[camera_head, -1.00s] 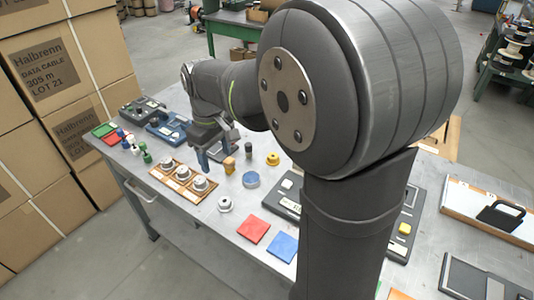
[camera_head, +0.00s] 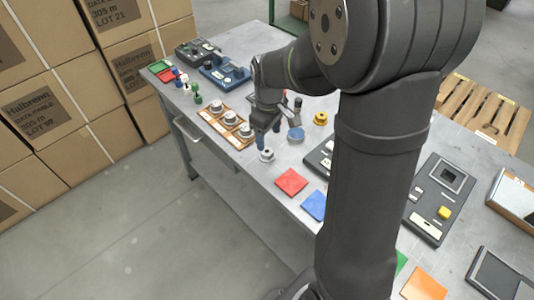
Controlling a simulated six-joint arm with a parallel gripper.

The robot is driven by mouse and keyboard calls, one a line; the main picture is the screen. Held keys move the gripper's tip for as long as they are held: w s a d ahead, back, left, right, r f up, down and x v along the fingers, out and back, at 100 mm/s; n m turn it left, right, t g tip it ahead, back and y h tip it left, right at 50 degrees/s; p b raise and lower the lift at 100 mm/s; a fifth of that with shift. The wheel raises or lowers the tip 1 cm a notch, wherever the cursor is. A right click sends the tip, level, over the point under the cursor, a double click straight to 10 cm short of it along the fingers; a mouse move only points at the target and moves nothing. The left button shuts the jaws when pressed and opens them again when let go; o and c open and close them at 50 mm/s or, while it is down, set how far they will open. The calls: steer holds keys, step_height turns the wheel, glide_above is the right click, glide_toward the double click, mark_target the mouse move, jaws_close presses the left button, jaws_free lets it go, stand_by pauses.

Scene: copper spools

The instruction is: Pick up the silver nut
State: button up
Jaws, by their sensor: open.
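A silver nut (camera_head: 266,156), small and round with a pale flange, sits on the grey table in front of the wooden tray (camera_head: 207,117). Three similar silver pieces (camera_head: 230,117) sit in a row on that tray. My gripper (camera_head: 268,137) is open and points down.
A blue round piece (camera_head: 296,134) and a yellow one (camera_head: 320,118) stand to the right. A red plate (camera_head: 291,182) and a blue plate (camera_head: 315,205) lie in front. Small coloured figures (camera_head: 184,82) and a blue device (camera_head: 222,72) are at the left.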

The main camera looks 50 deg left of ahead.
mark_target(267, 151)
step_height(267, 151, down, 6)
steer(key=shift+s+a+f, duration=0.15)
steer(key=shift+f, duration=0.1)
steer(key=c, duration=1.2)
